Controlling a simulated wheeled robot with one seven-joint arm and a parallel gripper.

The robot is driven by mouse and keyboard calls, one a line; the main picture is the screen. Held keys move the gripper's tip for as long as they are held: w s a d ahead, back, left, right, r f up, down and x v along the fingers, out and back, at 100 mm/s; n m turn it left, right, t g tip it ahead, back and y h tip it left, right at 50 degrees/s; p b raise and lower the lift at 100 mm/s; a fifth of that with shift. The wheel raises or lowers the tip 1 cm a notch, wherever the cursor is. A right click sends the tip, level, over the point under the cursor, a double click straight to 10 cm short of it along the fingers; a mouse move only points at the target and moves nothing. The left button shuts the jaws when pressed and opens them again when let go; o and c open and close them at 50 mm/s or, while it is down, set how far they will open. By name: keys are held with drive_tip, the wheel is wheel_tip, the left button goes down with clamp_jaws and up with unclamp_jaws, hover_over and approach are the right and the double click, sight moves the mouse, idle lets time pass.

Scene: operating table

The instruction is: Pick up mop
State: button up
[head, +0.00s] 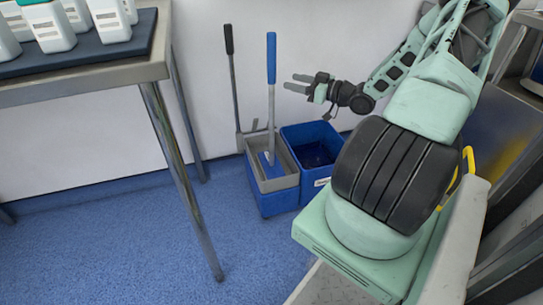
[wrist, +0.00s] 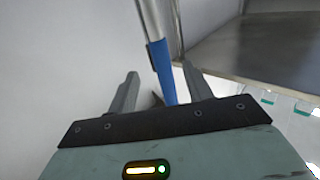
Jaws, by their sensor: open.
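The mop stands upright in the bucket set, with a blue grip (head: 271,58) on top of a thin grey pole. Its blue head (head: 270,165) sits in the grey front compartment. My gripper (head: 291,82) is open, just right of the mop and a little below the blue grip, fingers pointing left. In the wrist view the blue grip (wrist: 161,68) shows in the gap between the two fingers. I cannot tell whether it is within their reach or still beyond the tips. Nothing is held.
A blue bucket (head: 312,148) stands at the wall beside the grey wringer (head: 272,178). A black-handled tool (head: 232,75) leans on the wall to the left. A metal table (head: 85,90) with white bottles (head: 48,25) stands at left. Blue floor (head: 130,250) is clear in front.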

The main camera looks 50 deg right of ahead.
sight(271, 77)
drive_tip(key=b+x, duration=0.1)
drive_tip(key=x, duration=0.1)
drive_tip(key=b+x, duration=0.1)
drive_tip(key=x, duration=0.2)
drive_tip(key=b+x, duration=0.1)
drive_tip(key=x, duration=0.2)
drive_tip(key=shift+w+f, duration=0.1)
drive_tip(key=shift+f, duration=0.2)
drive_tip(key=shift+w+r, duration=0.1)
drive_tip(key=shift+w, duration=0.25)
drive_tip(key=shift+c, duration=0.2)
drive_tip(key=shift+a+r, duration=0.1)
drive_tip(key=c, duration=1)
